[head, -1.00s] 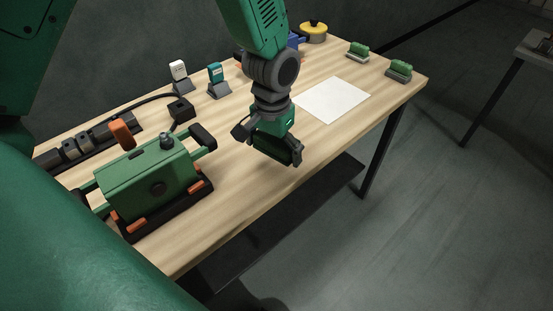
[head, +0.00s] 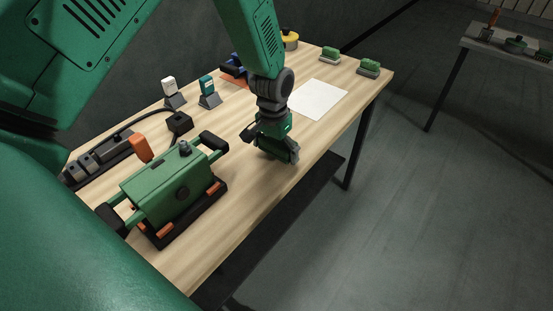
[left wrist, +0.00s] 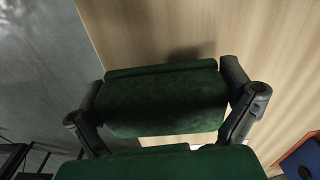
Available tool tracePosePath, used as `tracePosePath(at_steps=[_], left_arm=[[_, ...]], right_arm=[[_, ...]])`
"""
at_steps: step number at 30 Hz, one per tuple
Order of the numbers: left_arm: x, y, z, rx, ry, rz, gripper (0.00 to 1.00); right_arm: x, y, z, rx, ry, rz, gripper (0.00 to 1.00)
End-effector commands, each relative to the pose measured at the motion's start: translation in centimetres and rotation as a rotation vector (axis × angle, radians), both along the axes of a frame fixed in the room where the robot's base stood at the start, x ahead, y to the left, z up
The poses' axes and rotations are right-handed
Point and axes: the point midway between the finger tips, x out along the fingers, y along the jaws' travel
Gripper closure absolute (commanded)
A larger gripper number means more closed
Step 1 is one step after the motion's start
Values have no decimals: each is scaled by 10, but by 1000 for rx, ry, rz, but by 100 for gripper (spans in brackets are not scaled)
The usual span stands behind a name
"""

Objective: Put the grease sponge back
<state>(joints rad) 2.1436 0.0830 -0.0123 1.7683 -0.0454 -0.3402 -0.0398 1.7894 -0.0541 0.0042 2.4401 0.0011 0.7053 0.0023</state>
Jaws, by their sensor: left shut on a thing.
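My left gripper (head: 279,153) hangs over the front part of the wooden table, between a green machine and a white sheet. In the left wrist view it is shut on a dark green block (left wrist: 165,97), which looks like the grease sponge. The block lies across between the two dark fingers, with the wooden top below. In the head view the gripper mostly hides it. Two green blocks on grey bases stand at the table's far right end, one on the left (head: 330,53) and one on the right (head: 368,67). My right gripper is not in view.
The green machine with black handles (head: 168,188) fills the near left. A white sheet (head: 318,99) lies flat behind my gripper. White (head: 169,86) and teal (head: 207,86) items stand at the back. A second table (head: 470,45) is at right. The front strip is bare.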

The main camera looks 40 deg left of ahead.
Motion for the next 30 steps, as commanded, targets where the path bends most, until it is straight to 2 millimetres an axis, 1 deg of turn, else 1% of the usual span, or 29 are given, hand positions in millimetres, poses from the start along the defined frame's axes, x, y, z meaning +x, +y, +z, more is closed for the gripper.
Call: tracePosePath(at_steps=[3,6,17,18,27,30], left_arm=[[-1,2,-19,-2,4,2,37],[0,1,-31,-1,3,2,37],[0,-3,-35,3,2,1,37],[0,-2,-34,2,1,1,0],[0,0,-35,0,2,2,0],[0,0,-31,0,2,2,0]], right_arm=[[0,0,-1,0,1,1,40],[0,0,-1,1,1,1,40],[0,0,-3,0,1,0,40],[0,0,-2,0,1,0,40],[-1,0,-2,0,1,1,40],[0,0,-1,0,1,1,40]])
